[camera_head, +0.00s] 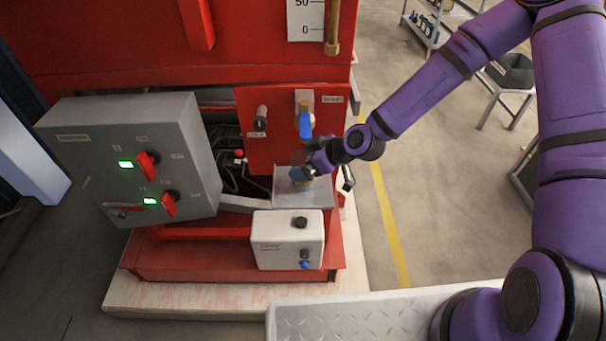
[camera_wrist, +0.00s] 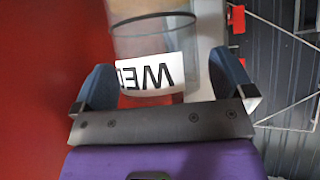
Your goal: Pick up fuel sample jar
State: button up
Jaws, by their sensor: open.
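The fuel sample jar (camera_wrist: 152,76) is clear, with a dark ring around it and a white label with large black letters. In the wrist view it lies between the two blue-grey fingers of my gripper (camera_wrist: 162,66), with a gap on each side. My gripper is open around it, and neither finger visibly touches it. In the head view my gripper (camera_head: 309,173) is at the grey sheet-metal tray (camera_head: 317,197) below the brass valve with the blue handle (camera_head: 305,126). There the jar is small and mostly hidden by the gripper.
A grey control box (camera_head: 95,150) with red switches stands left of the tray. A white box (camera_head: 270,240) sits in front and below. The red panel (camera_head: 272,155) rises close behind the gripper. Open floor (camera_head: 430,200) lies to the right.

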jog(key=shift+w+a+f, duration=0.15)
jog(key=shift+a+f, duration=0.1)
jog(key=c, duration=1.6)
jog(key=shift+o, duration=0.2)
